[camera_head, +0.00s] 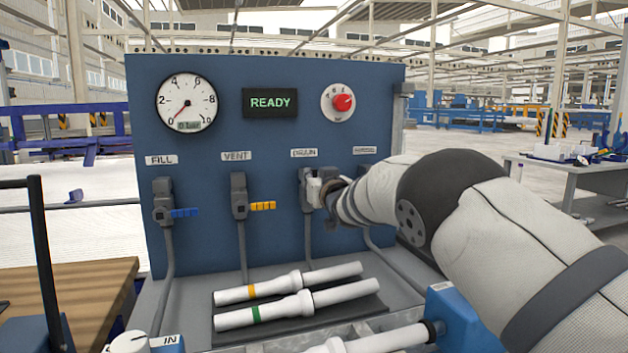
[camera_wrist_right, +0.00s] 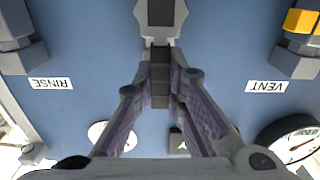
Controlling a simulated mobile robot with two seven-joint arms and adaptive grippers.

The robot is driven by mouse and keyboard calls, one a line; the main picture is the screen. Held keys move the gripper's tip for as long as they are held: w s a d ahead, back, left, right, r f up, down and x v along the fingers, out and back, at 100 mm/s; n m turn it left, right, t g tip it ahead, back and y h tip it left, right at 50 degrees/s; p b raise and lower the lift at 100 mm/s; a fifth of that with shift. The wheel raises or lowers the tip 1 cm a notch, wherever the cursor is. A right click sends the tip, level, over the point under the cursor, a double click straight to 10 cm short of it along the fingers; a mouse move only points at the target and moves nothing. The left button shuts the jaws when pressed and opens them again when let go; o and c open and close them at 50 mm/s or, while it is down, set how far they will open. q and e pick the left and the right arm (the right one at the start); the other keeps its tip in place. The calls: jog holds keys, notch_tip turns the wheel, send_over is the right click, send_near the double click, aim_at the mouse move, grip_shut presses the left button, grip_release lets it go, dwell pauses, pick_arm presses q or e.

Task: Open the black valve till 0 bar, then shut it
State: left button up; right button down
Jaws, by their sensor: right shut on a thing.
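The black valve sits under the label that reads like DRAIN on the blue panel. Its grey body (camera_head: 306,188) shows beside my right gripper (camera_head: 330,190), which hides its handle in the head view. In the right wrist view the black handle (camera_wrist_right: 160,80) lies between the fingers of my right gripper (camera_wrist_right: 160,72), below the valve body (camera_wrist_right: 160,14). The fingers are closed on it. The pressure gauge (camera_head: 187,102) reads 0 bar, with its red needle low at the left. The display (camera_head: 270,103) says READY. My left gripper is not in view.
The fill valve with a blue handle (camera_head: 185,213) and the vent valve with a yellow handle (camera_head: 262,206) stand left of my gripper. A red knob (camera_head: 343,102) is above. White pipes (camera_head: 290,284) lie on a dark tray below. My right arm covers the rinse valve.

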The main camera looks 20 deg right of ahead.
jog(key=c, duration=1.6)
grip_release()
jog(key=s, duration=1.2)
jog(key=shift+a, duration=0.4)
